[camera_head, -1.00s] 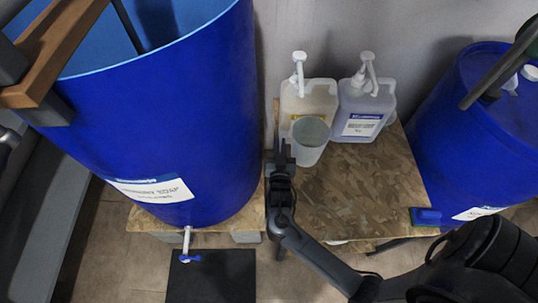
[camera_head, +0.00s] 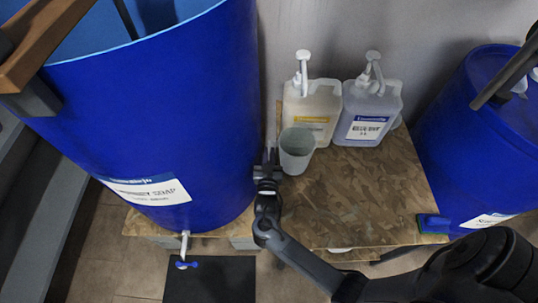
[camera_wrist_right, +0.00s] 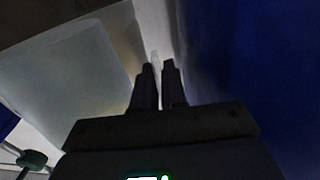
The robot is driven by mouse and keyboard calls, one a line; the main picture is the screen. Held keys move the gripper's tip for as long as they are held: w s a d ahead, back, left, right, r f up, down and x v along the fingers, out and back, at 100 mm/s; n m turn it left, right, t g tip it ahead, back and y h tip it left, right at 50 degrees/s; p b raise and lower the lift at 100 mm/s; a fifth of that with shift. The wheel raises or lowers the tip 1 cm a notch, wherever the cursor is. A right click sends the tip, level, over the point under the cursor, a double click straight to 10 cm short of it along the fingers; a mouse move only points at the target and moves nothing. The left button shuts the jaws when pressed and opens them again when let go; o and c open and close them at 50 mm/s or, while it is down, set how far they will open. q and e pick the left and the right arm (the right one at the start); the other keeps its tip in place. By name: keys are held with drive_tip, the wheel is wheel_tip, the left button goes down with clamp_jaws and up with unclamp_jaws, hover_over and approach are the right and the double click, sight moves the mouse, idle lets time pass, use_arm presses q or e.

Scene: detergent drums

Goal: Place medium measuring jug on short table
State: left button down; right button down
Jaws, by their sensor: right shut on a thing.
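The medium measuring jug (camera_head: 296,152), a pale translucent cup, is in front of the cream pump bottle in the head view. My right gripper (camera_head: 268,160) is at its left side, beside the big blue drum, and is shut on the jug, seemingly by its handle. In the right wrist view the jug fills the upper left (camera_wrist_right: 75,75), and a thin pale part shows between the closely spaced fingertips (camera_wrist_right: 159,68). The short wooden table (camera_head: 375,190) lies beneath. I cannot tell whether the jug's base touches it. My left gripper is not in view.
A large blue drum (camera_head: 150,110) stands close left of the gripper, with a white tap (camera_head: 184,245) below. A cream pump bottle (camera_head: 312,103) and a grey pump bottle (camera_head: 368,108) stand at the table's back. Another blue drum (camera_head: 465,150) is right. The table's middle and front are clear.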

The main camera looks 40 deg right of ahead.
drive_tip(key=shift+f, duration=0.1)
drive_tip(key=shift+f+b, duration=0.25)
drive_tip(key=shift+b, duration=0.05)
drive_tip(key=c, duration=1.2)
unclamp_jaws()
